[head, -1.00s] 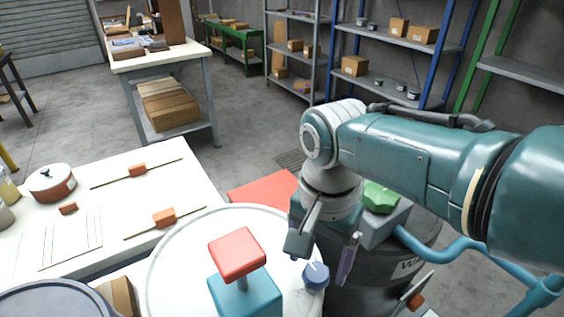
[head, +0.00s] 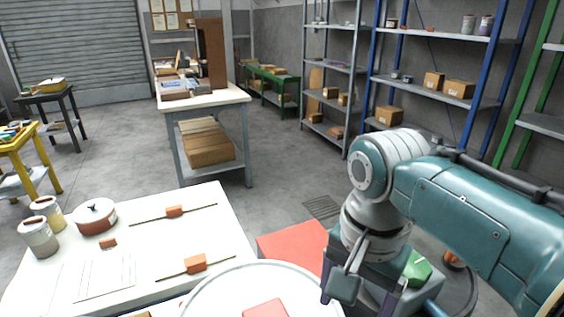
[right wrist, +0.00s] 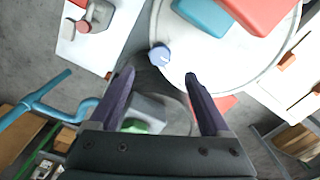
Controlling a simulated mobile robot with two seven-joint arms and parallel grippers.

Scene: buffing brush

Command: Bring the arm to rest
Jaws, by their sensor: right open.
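My right arm comes in from the right in the head view. Its gripper (head: 363,292) is open with nothing between the fingers, beside the right rim of a round white drum top (head: 210,297). In the right wrist view the open fingers (right wrist: 158,75) point toward a small blue knob (right wrist: 160,55) at the drum top's edge. A red block (right wrist: 258,12) and a teal block (right wrist: 204,14) stand on the drum top. Only part of the red block (head: 266,309) shows at the bottom of the head view. My left gripper is in neither view.
A white table (head: 215,225) with a lidded pot (head: 95,217) and cans stands at left. A red surface (head: 292,245) lies behind the drum. A green knob (head: 418,268) is close to the right gripper.

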